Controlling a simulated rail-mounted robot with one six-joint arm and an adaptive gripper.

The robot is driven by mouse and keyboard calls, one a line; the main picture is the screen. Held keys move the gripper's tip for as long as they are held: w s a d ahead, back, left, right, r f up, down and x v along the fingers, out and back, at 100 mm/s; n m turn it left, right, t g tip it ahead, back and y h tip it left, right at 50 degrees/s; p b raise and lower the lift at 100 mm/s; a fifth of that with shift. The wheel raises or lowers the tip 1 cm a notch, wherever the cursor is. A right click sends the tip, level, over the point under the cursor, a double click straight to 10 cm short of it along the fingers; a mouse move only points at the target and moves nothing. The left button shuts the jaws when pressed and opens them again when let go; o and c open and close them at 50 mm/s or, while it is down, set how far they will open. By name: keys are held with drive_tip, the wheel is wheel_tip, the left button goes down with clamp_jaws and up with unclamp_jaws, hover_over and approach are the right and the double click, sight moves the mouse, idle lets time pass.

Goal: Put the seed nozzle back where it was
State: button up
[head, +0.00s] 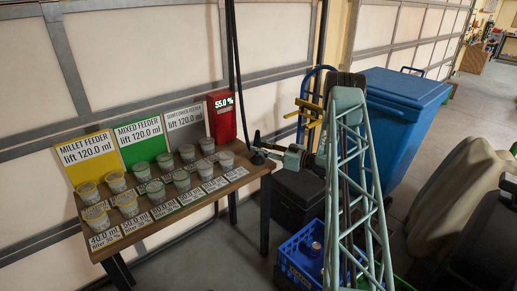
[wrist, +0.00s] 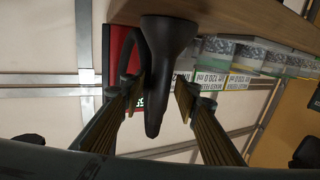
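The black seed nozzle (head: 257,154) is at the right end of the wooden table (head: 150,220), its narrow end upward. In the wrist view the nozzle (wrist: 165,65) lies between the two fingers, its wide end toward the table edge and a curved black part at its left. My gripper (head: 272,151) reaches it from the right. In the wrist view my gripper (wrist: 158,103) is open, with a visible gap between each finger and the nozzle. Whether the wide end rests on the tabletop is hard to tell.
Several seed cups (head: 182,180) stand in rows on the table with labels in front. Yellow (head: 86,158), green (head: 140,140) and grey (head: 186,125) feeder signs and a red display (head: 222,116) reading 55.0 % stand behind. A dark hose (head: 238,80) hangs near the nozzle. A blue crate (head: 300,255) is below right.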

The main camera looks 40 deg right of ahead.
drive_tip(key=shift+s+d+r, duration=0.1)
drive_tip(key=shift+r, duration=0.1)
drive_tip(key=p+v, duration=0.1)
drive_tip(key=v, duration=1)
drive_tip(key=shift+s, duration=0.4)
drive_tip(key=shift+d+r, duration=0.1)
idle(0.9)
